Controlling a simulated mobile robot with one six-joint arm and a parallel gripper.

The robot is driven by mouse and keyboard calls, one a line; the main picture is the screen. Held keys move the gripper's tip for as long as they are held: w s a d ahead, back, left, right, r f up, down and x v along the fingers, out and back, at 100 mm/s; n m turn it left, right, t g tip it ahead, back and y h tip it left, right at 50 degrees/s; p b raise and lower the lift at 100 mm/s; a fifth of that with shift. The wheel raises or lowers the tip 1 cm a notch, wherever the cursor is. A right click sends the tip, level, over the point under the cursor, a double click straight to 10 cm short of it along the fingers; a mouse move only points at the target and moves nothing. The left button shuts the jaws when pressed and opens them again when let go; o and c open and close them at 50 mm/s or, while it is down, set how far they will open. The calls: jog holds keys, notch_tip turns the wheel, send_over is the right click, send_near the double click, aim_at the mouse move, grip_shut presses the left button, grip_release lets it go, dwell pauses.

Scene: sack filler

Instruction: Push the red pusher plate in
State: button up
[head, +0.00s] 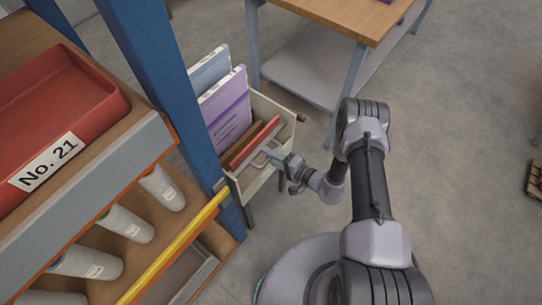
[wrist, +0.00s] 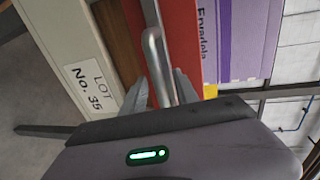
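The red pusher plate (head: 262,136) stands upright inside a cream bin (head: 287,106), beside a brown board. The plate also shows in the wrist view (wrist: 182,35), behind a grey looped handle (wrist: 154,50). My gripper (head: 277,161) is at the bin's near side, in front of the plate. In the wrist view its two fingers (wrist: 162,80) are on either side of the handle. Whether they press on it cannot be told. Purple packs (head: 228,108) with printed writing stand in the bin beyond the plate; a pale blue one is behind them.
A blue post (head: 150,60) rises close at the bin's left. A shelf on the left carries a red tray (head: 60,95) labelled No. 21, white rolls and a yellow rail (head: 175,250). A wooden table (head: 345,18) stands behind. The floor at right is mostly clear.

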grip_shut()
dwell(1.3)
